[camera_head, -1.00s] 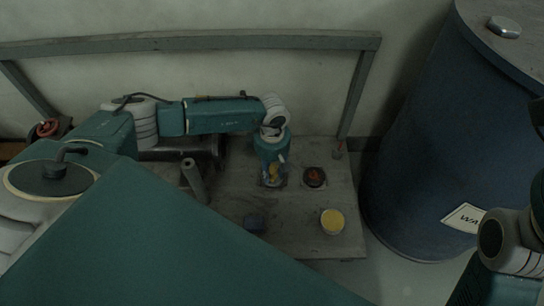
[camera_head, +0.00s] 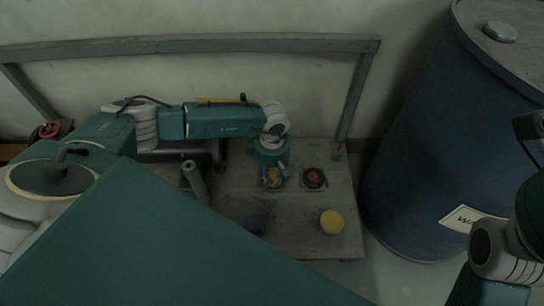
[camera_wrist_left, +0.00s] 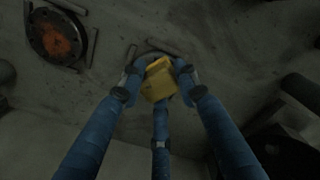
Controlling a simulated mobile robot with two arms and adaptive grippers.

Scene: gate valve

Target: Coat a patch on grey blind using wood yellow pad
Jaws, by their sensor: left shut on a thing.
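My left gripper (camera_head: 271,182) points down over the bench, its fingers shut on the yellow pad (camera_head: 273,175). In the left wrist view, the blue fingers (camera_wrist_left: 158,92) close around the pad (camera_wrist_left: 158,80), which looks blocky and wood-yellow. The gap between the pad and the bench is hard to judge. The dark grey round blind (camera_head: 313,178) lies on the bench just right of the gripper, with a rusty orange patch in its middle. In the left wrist view, the blind (camera_wrist_left: 55,36) is at upper left, with thin strips around it, clear of the fingers. My right gripper's fingers are not visible.
A tin with a yellow top (camera_head: 332,222) stands near the bench's front right. A small dark blue object (camera_head: 255,223) is left of it. A grey cylinder (camera_head: 194,180) stands at left. A large blue drum (camera_head: 440,140) stands right of the bench (camera_head: 295,235).

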